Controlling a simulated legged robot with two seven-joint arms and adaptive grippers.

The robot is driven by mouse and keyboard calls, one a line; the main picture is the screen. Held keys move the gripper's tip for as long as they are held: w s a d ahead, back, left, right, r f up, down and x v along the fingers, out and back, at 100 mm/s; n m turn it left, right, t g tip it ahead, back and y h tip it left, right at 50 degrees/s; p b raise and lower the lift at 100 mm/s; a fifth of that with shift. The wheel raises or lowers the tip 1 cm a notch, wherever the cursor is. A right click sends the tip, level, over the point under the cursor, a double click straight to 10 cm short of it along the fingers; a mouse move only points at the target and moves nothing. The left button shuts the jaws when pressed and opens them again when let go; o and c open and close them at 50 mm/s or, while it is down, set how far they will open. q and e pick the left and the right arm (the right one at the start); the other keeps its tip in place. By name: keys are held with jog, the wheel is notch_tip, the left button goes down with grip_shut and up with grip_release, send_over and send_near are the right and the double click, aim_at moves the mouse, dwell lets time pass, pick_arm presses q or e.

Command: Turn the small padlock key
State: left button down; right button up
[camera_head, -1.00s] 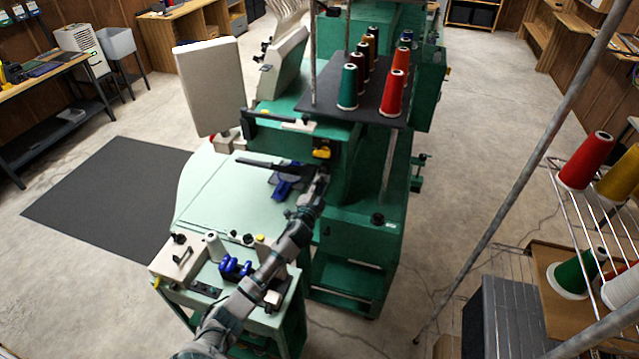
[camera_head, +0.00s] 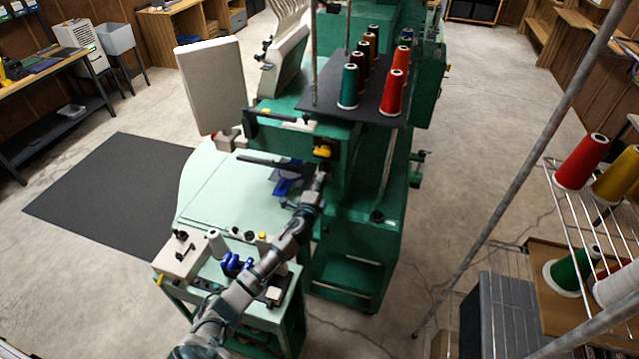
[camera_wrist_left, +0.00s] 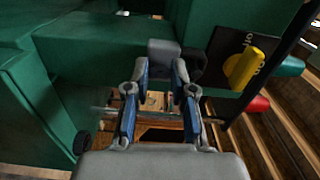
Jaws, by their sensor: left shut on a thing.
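My left gripper (camera_head: 319,178) reaches the green machine's front, just below a yellow switch (camera_head: 322,152). In the left wrist view its two blue-lined fingers (camera_wrist_left: 164,70) close toward a small grey block (camera_wrist_left: 164,50) at their tips. The gripper is shut on this piece, against the green housing. I cannot make out whether it is the small padlock key, and no padlock shape is clear. The yellow switch also shows in the left wrist view (camera_wrist_left: 243,68), on a black plate right of the fingers. My right gripper is not in view.
The green machine (camera_head: 355,225) has a pale table (camera_head: 225,190) left of my arm. Thread cones stand on its dark top shelf (camera_head: 335,105). A slanted metal pole (camera_head: 510,190) and a wire rack of cones (camera_head: 580,175) are at right. Bare floor lies between.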

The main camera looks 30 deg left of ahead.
pick_arm(q)
jog(key=shift+d+f, duration=0.2)
jog(key=shift+f, duration=0.1)
jog(key=c, duration=1)
grip_release()
jog(key=shift+o, duration=0.2)
jog(key=shift+r, duration=0.1)
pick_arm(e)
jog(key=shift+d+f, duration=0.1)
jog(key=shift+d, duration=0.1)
